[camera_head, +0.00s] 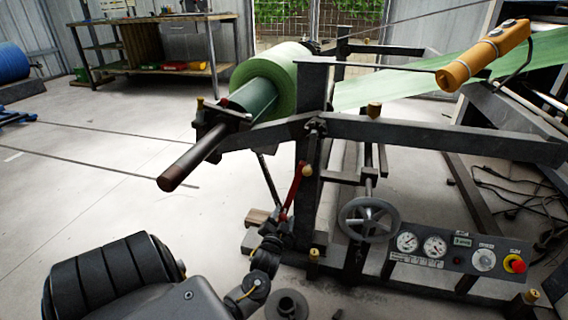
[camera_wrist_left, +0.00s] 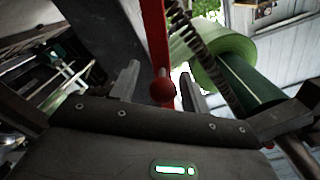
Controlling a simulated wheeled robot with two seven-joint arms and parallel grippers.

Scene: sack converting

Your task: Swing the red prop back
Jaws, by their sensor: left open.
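The red prop (camera_head: 293,190) is a slim red bar at the machine's near-left upright. In the left wrist view the red bar (camera_wrist_left: 155,38) runs down from the top edge to a red ball (camera_wrist_left: 162,90). My left gripper (camera_head: 284,226) is low beside the prop. Its two fingers (camera_wrist_left: 160,84) stand apart on either side of the bar and ball, with gaps visible. My right gripper is not in view.
A green roll (camera_head: 275,82) sits on a dark shaft (camera_head: 192,158) above my left arm. A handwheel (camera_head: 369,219) and a gauge panel (camera_head: 455,254) are to the right. A wooden block (camera_head: 258,217) lies by the prop's foot. The left floor is mostly clear.

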